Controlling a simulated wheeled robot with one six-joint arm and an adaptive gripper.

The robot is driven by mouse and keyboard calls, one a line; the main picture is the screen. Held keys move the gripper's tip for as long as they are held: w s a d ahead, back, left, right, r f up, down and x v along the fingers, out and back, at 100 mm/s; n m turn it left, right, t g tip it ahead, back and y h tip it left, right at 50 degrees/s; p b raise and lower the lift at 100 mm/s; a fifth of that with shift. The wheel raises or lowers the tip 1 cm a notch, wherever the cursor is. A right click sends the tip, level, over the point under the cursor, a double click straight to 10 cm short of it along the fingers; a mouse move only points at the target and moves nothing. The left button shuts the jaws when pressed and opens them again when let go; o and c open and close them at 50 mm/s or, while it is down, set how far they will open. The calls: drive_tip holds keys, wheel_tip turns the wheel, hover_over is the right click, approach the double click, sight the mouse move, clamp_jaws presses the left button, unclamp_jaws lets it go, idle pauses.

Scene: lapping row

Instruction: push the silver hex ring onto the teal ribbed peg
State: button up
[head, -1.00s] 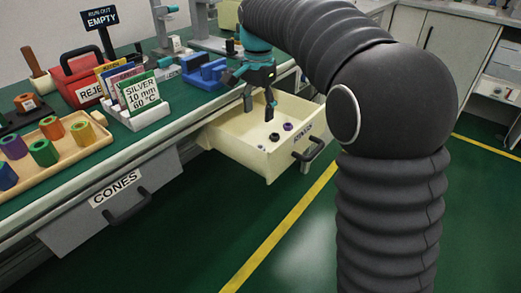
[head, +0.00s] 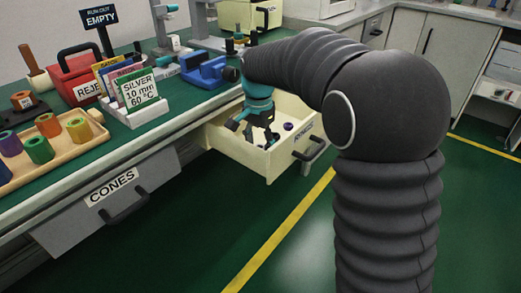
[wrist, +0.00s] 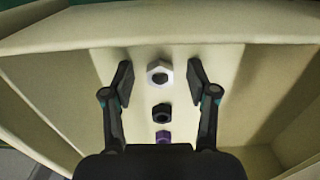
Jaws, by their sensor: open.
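The silver hex ring (wrist: 159,72) lies flat on the floor of the open cream drawer, its dark hole facing up. My gripper (wrist: 161,78) is open and empty above it in the wrist view, one finger on each side, with gaps between fingers and ring. I cannot make out a teal ribbed peg in either view.
A black ring (wrist: 162,112) and a purple ring (wrist: 163,137) lie in line with the silver one. The cream drawer's (head: 236,160) walls surround them. On the bench stand a card holder (head: 135,115), a blue fixture (head: 204,70) and a tray (head: 62,160) of coloured pieces.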

drive_tip(key=c, duration=0.9)
